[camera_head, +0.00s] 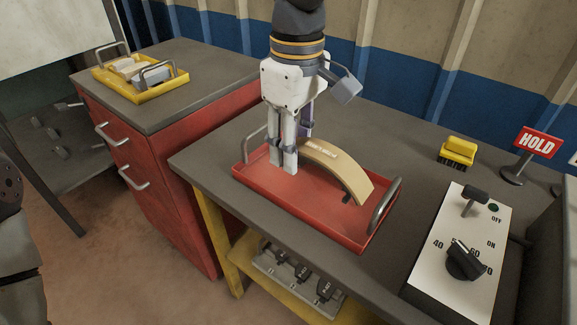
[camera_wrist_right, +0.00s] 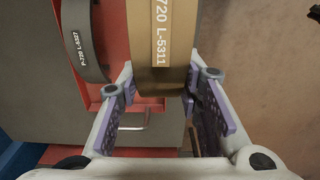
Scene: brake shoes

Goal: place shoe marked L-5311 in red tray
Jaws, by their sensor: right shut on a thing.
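My right gripper (camera_head: 282,165) points down over the left part of the red tray (camera_head: 315,215). It is shut on one end of a curved tan shoe (camera_head: 345,170); the far finger is mostly hidden. In the right wrist view the held shoe (camera_wrist_right: 150,80) reads "720 L-5311" and sits between the purple finger pads. The shoe is over the tray; I cannot tell whether it touches the floor of it. Another, dark shoe (camera_wrist_right: 85,45), marked P-720 L-5327, shows beside it over red in the wrist view. My left gripper is not in view.
A yellow tray (camera_head: 140,92) with shoes stands on the red cabinet (camera_head: 150,165). A control panel (camera_head: 460,255), a yellow brush (camera_head: 458,151) and a HOLD sign (camera_head: 537,143) are at the right. Dark parts (camera_head: 300,272) lie on a lower shelf. The red tray has raised metal handles (camera_head: 385,205).

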